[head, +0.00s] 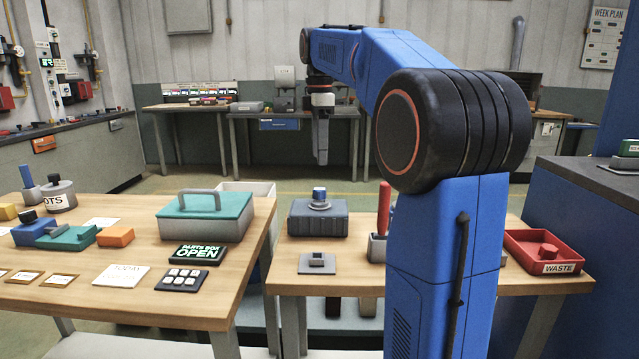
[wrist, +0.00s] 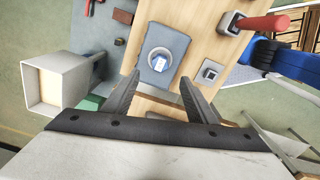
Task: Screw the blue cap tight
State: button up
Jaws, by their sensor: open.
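The blue cap (head: 319,193) sits on a light grey collar on top of a blue-grey block (head: 318,222) on the right-hand workbench. In the wrist view the blue cap (wrist: 159,63) shows inside the pale ring of the block (wrist: 177,45), ahead of the fingertips. Whether the cap is tight cannot be told. My gripper (head: 321,160) hangs above the cap in the head view, pointing down and apart from it. In the wrist view my gripper (wrist: 160,78) has its two dark fingers spread, with nothing between them.
A small grey plate with a knob (head: 317,263) lies in front of the block. A red-handled tool (head: 384,208) stands to the right, and a red waste tray (head: 514,250) is at the far right. A teal-lidded box (head: 180,227) stands on the left table.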

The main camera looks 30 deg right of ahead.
aim_at(319, 189)
notch_tip(319, 189, down, 10)
jog(key=shift+r, duration=0.1)
dwell(0.4)
jog(key=shift+c, duration=0.7)
jog(key=c, duration=1.1)
jog(key=m, duration=0.5)
jog(key=shift+m, duration=1)
